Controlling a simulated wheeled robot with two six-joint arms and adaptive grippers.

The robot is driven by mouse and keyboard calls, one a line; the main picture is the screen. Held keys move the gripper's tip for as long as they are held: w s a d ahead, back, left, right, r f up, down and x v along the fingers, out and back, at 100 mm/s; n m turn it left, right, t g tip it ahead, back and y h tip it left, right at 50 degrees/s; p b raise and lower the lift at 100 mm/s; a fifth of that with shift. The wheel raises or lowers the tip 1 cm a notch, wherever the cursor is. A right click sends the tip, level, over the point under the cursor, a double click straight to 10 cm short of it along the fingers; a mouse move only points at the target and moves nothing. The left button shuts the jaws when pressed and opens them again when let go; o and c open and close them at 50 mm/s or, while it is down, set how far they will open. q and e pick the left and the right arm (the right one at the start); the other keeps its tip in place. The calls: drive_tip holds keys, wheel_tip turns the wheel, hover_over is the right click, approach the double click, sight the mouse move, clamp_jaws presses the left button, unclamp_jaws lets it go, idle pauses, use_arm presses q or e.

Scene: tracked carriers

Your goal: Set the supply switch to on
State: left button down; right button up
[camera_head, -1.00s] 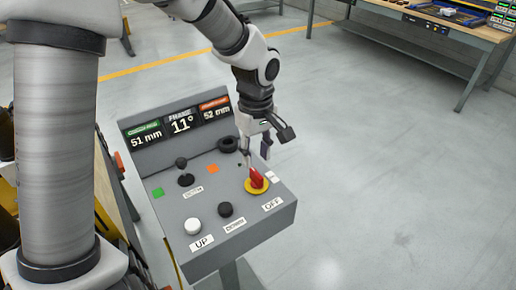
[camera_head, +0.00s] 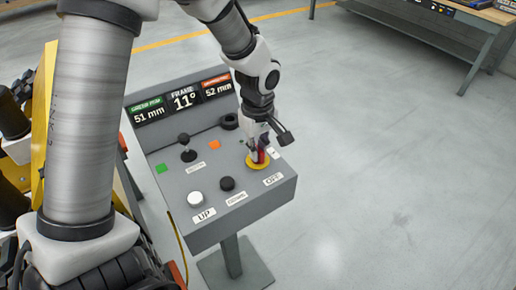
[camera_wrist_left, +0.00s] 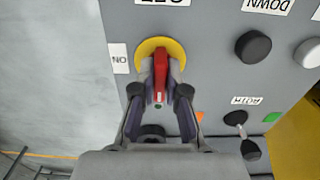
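The supply switch is a red handle (camera_head: 261,156) on a yellow round plate (camera_head: 259,166), on the sloped grey control panel. An OFF label (camera_head: 272,179) lies in front of it and an ON label (camera_wrist_left: 120,58) beside it. In the left wrist view the red handle (camera_wrist_left: 161,72) is lined up with the OFF label's side, not turned toward ON. My left gripper (camera_head: 260,147) is over the switch. My right gripper is not in view.
The panel also bears a white UP button (camera_head: 196,199), a black DOWN button (camera_head: 227,184), a small black joystick (camera_head: 187,149) and a display (camera_head: 182,101) reading 51 mm, 11° and 52 mm. A workbench (camera_head: 440,22) stands at the back right. The floor to the right is clear.

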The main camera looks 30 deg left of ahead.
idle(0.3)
use_arm(q)
drive_tip(key=m+p, duration=0.3)
drive_tip(key=shift+s+r, duration=0.1)
drive_tip(key=m+p, duration=0.4)
drive_tip(key=m, duration=0.2)
drive_tip(key=m+p, duration=0.4)
drive_tip(key=m, duration=0.1)
drive_tip(key=shift+a, duration=0.1)
drive_tip(key=shift+f+m+p, duration=0.2)
drive_tip(key=shift+m+p, duration=0.75)
drive_tip(key=shift+m, duration=0.95)
drive_tip(key=c, duration=1.2)
unclamp_jaws()
drive_tip(key=shift+w, duration=0.2)
